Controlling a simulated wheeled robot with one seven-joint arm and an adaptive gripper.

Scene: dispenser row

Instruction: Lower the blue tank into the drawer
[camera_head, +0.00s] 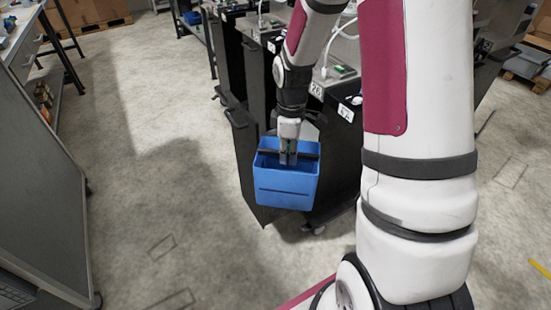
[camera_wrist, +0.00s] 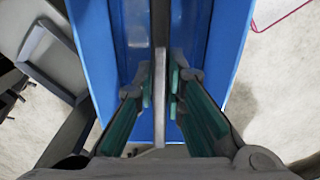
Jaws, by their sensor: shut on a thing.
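The blue tank (camera_head: 287,192) is an open-topped box and hangs upright from my gripper (camera_head: 289,158). In the wrist view my gripper (camera_wrist: 160,88) is shut on a thin grey bar across the tank's open top, and the blue walls of the tank (camera_wrist: 95,45) lie on both sides. A tall dark panel (camera_head: 249,175), seemingly the front of a pulled-out drawer, shows to the left of and behind the tank in the head view. The tank hides the drawer's inside. I cannot tell whether the tank's bottom is inside the drawer or above it.
A row of dark dispenser cabinets with numbered labels (camera_head: 316,90) runs behind the tank. A dark handle-like part (camera_wrist: 52,55) lies left of the tank in the wrist view. A grey workbench (camera_head: 35,170) stands at left. The concrete floor (camera_head: 150,180) between is clear.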

